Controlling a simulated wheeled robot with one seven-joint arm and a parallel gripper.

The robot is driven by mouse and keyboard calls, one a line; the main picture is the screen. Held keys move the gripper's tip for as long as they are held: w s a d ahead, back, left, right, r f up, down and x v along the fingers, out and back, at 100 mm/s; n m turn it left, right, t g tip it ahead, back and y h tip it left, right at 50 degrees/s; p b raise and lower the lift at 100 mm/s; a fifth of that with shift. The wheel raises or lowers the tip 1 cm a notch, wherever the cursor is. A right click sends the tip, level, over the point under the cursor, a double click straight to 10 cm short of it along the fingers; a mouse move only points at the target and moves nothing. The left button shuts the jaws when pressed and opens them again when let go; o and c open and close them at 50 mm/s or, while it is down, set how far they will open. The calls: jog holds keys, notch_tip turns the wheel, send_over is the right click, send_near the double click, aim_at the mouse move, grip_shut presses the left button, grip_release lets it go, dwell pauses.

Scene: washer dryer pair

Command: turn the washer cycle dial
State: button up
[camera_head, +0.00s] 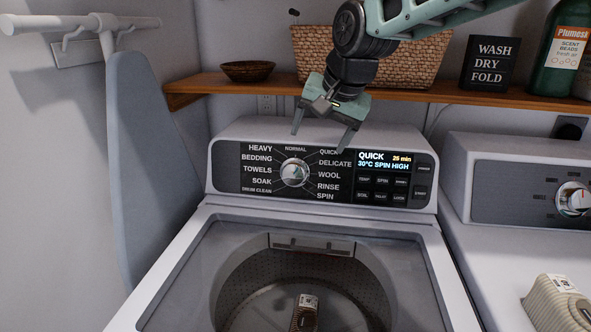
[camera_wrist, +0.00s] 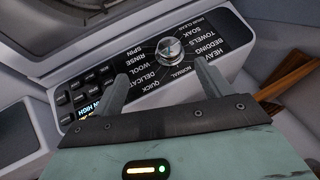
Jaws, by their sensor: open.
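The washer cycle dial (camera_head: 295,172) is a round silver knob in the middle of the washer's dark control panel (camera_head: 225,172). Cycle names such as HEAVY, NORMAL, QUICK and DELICATE ring it. The lit display (camera_head: 385,161) reads QUICK, 26 min, 30°C SPIN HIGH. My gripper (camera_head: 323,138) is open and empty, above the panel and a little right of the dial in the head view. In the wrist view the dial (camera_wrist: 169,50) shows beyond the fingertips of my gripper (camera_wrist: 160,70), apart from them.
The washer lid is open, and an item (camera_head: 305,312) lies in the drum. A wooden shelf (camera_head: 430,94) runs behind, with a basket (camera_head: 420,62), a sign (camera_head: 489,63) and a green bottle (camera_head: 566,50). The dryer (camera_head: 460,225) stands right, an ironing board (camera_head: 150,170) left.

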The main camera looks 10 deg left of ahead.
aim_at(296, 170)
jog(key=shift+m+t, duration=0.3)
jog(key=p+x, duration=0.1)
jog(key=x, duration=0.5)
jog(key=w+r+p+x, duration=0.1)
jog(key=x, duration=0.4)
jog(key=w+a+p+x, duration=0.1)
jog(key=x, duration=0.5)
jog(key=shift+w+a+f, duration=0.1)
jog(key=shift+w+a, duration=0.05)
jog(key=shift+w, duration=0.1)
jog(key=shift+p, duration=0.3)
jog(key=c, duration=1)
